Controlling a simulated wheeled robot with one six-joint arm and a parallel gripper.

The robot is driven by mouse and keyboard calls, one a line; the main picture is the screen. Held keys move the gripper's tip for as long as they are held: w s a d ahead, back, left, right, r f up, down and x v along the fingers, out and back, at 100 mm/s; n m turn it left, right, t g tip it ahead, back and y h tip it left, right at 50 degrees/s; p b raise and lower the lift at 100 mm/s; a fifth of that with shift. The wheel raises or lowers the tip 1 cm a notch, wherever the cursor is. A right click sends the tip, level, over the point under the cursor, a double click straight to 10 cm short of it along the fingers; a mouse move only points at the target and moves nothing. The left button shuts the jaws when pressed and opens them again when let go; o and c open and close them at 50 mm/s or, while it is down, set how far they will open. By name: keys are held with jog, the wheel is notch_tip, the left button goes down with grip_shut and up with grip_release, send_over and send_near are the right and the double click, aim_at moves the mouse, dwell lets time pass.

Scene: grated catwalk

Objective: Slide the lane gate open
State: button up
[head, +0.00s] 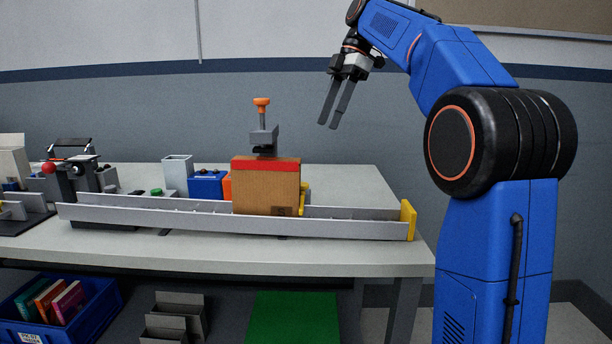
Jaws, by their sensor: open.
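A long grey lane (340,226) with low side walls runs across the table. A brown cardboard box with a red top band (265,190) sits in it, right of the middle. Just behind or above the box stands a grey bracket (262,139) with an orange knob (262,102) on a stem; it looks like the gate's handle, but the box hides its lower part. A yellow end plate (408,219) closes the lane's right end. My gripper (328,125) is open and empty, pointing down in the air, to the right of the knob and apart from everything.
Behind the lane are a blue box (207,185), a pale open container (178,172) and partly hidden yellow and orange parts. A grey device with a red ball (48,168) stands at the left. The tabletop (355,183) behind the lane's right part is clear.

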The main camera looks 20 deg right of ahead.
aim_at(303, 183)
jog(key=x, duration=1.6)
jog(key=shift+f, duration=0.3)
